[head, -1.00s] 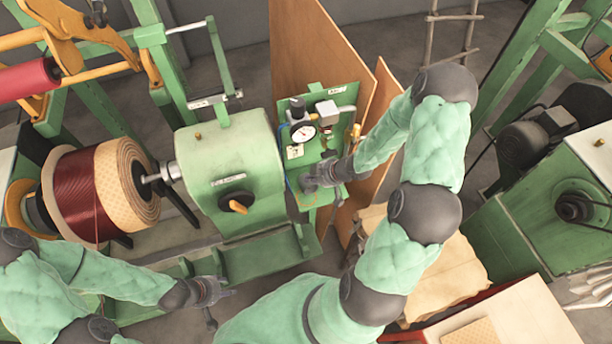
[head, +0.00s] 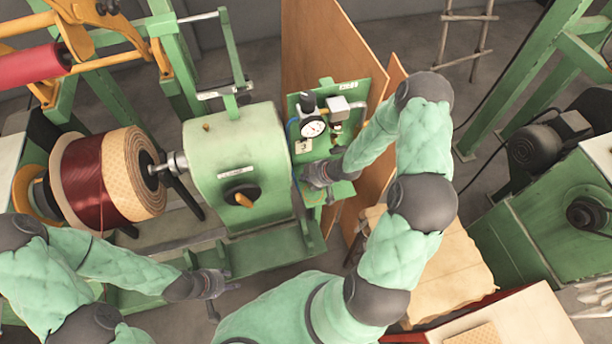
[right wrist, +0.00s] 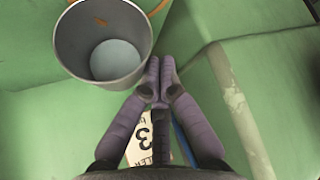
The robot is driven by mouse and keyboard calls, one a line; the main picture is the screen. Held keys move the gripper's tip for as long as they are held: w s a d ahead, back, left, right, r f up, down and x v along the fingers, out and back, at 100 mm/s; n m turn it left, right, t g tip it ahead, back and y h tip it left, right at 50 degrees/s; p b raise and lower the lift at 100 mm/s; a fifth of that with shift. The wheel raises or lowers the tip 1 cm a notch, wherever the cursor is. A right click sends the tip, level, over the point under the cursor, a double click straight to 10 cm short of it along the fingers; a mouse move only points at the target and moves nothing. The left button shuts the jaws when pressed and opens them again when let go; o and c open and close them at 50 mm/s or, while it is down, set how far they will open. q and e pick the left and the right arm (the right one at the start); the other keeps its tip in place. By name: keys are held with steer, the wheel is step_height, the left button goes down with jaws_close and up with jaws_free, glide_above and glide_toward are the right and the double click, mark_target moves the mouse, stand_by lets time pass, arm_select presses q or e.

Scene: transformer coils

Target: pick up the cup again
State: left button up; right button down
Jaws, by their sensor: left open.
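The cup (right wrist: 75,55) shows in the right wrist view at the upper left, a grey round vessel seen from above into its mouth, with a pale bottom. Orange parts show at its far rim. My right gripper (right wrist: 161,78) has its fingertips together, right beside the cup's right-hand rim. I see nothing between the tips, and cannot tell whether they touch the cup. In the head view my right gripper (head: 312,180) is at the low front of the green gauge panel; I cannot make out the cup there. My left gripper (head: 222,284) is open and empty, low in front of the green machine.
The green winding machine (head: 240,150) stands left of my right gripper, with the copper coil (head: 85,180) further left. The gauge (head: 313,128) and wooden boards (head: 320,50) are behind. A label (right wrist: 140,125) lies under my right fingers. Open floor shows at the upper right.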

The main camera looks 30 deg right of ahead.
steer(key=s+d, duration=0.1)
steer(key=s, duration=0.1)
steer(key=s+d+p, duration=0.1)
steer(key=s+d, duration=0.1)
steer(key=s, duration=0.1)
steer(key=s+d, duration=0.1)
steer(key=s, duration=0.2)
steer(key=shift+d+r+p, duration=0.1)
steer(key=shift+d+p, duration=0.1)
steer(key=shift+p, duration=0.2)
steer(key=shift+w+a, duration=0.1)
steer(key=shift+w, duration=0.1)
stand_by(0.4)
